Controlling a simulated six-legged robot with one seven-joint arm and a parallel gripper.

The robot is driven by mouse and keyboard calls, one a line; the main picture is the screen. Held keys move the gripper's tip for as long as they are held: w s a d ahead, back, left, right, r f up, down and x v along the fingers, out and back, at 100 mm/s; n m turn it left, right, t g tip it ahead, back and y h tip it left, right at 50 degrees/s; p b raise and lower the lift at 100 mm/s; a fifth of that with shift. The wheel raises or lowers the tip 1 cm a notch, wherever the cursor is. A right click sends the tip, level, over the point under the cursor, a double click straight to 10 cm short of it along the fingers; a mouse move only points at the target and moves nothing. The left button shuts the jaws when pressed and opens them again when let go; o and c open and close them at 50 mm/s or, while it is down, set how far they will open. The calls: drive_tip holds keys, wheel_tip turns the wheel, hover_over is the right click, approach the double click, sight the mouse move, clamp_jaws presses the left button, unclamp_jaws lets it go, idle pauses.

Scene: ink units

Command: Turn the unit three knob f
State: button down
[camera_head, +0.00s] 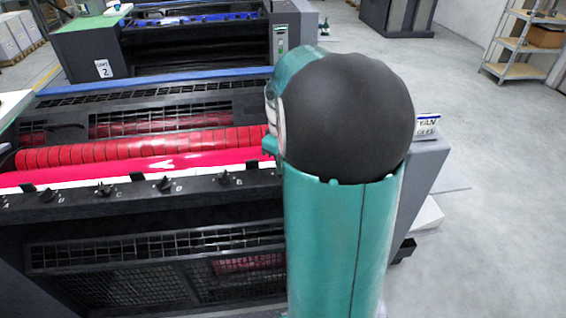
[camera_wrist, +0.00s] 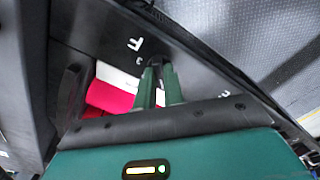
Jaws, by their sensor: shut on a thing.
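In the wrist view, my gripper (camera_wrist: 158,72) has its two green fingers closed together on a small dark knob (camera_wrist: 155,62). In the head view, the near press has a front rail (camera_head: 140,198) with a row of dark knobs lettered A to E. Knob E (camera_head: 224,178) is the last one visible. My arm hides the rail to its right, the F knob and my gripper.
Red rollers (camera_head: 140,150) lie behind the rail. A sign partly reading "YAN" (camera_head: 428,124) stands at the press's right end. Another press with a "2" sign (camera_head: 102,68) stands behind. Open grey floor (camera_head: 490,170) lies to the right, with shelves (camera_head: 525,45) at the back.

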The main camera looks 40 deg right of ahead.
drive_tip(key=n, duration=0.6)
idle(0.5)
drive_tip(key=c, duration=1.5)
unclamp_jaws()
drive_tip(key=shift+r, duration=0.15)
wheel_tip(320, 180, up, 14)
drive_tip(key=shift+f, duration=0.2)
